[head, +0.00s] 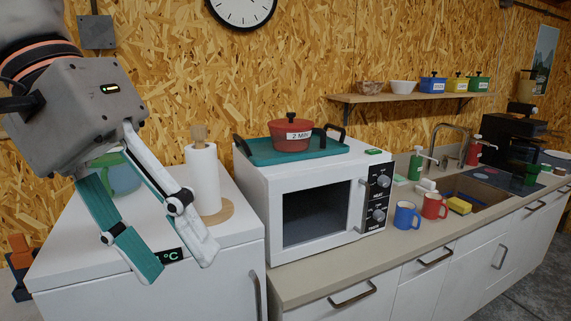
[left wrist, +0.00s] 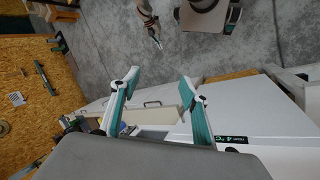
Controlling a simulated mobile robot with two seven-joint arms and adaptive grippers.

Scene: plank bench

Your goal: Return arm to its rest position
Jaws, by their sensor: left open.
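My left gripper (head: 180,262) is at the left of the head view, in front of the white fridge. Its two white and teal fingers are spread apart with nothing between them. The left wrist view also shows the left gripper (left wrist: 158,82) open and empty, with the counter fronts and grey floor beyond. What looks like my right gripper (left wrist: 155,42) appears small at the top of that view, over the floor; I cannot tell whether it is open or shut.
The white fridge (head: 236,228) carries a paper towel roll (head: 204,180) and a green bowl, partly hidden behind the left gripper. The microwave (head: 320,205) bears a teal tray (head: 262,155) with a red pot (head: 290,138). Blue (head: 405,216) and red (head: 434,206) mugs stand on the counter.

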